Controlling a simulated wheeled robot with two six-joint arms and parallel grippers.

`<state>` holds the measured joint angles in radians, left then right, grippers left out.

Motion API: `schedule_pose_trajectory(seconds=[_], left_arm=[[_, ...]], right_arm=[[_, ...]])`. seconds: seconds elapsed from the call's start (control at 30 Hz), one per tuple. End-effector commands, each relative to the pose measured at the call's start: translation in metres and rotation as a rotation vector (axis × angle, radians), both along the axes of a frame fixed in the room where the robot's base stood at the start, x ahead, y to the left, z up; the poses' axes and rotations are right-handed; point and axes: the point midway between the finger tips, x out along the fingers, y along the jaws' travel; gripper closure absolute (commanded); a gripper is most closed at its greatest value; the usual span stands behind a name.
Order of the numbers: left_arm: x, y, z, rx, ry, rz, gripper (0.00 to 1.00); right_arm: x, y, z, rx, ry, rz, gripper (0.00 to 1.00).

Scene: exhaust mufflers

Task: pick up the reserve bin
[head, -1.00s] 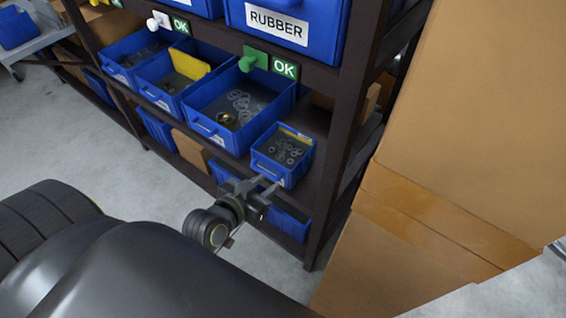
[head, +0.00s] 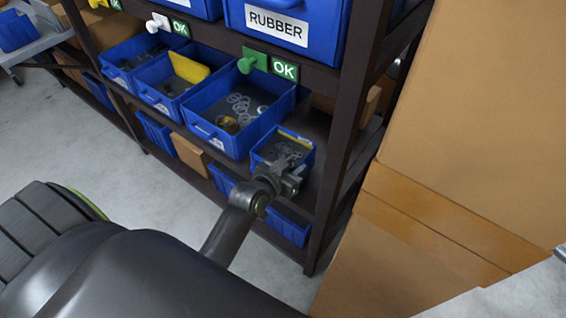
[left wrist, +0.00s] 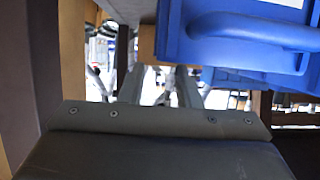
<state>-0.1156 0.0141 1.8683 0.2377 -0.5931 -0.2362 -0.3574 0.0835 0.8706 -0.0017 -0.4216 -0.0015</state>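A small blue bin (head: 264,158) holding grey rings, with a yellow strip along its back edge, sits at the right end of the middle shelf. It looks like the reserve bin, though no label on it is readable. My left gripper (head: 292,170) is in front of it and hides its front and right side. Contact cannot be told. In the left wrist view the gripper's two grey fingers (left wrist: 158,85) stand apart with no bin wall visible between them. A blue bin with a handle (left wrist: 255,30) shows at the upper right there. My right gripper is not in view.
A larger blue bin (head: 205,133) with rings stands close on the left. The dark rack post (head: 338,150) and stacked cardboard boxes (head: 450,130) are to the right. A shelf with the RUBBER bin (head: 315,48) is above. Lower bins (head: 290,228) sit beneath.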

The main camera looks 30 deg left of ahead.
Motion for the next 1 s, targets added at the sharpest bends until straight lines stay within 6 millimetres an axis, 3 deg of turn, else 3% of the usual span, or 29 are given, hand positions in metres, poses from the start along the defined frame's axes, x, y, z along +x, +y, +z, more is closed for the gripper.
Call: schedule_pose_trajectory(seconds=[0.3, 0.57, 0.83, 1.0], left_arm=[[0.036, -0.007, -0.017, 0.0, -0.001, 0.0, 0.7], [0.038, -0.007, -0.018, -0.001, 0.0, 0.001, 0.7], [0.038, -0.007, -0.018, 0.0, 0.0, 0.001, 1.0], [0.038, -0.007, -0.018, 0.0, 0.0, 0.001, 1.0]], right_arm=[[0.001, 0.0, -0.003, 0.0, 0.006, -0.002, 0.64], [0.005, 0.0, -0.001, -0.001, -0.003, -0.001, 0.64], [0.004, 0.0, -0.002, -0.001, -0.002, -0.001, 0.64], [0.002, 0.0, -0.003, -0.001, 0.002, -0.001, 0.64]])
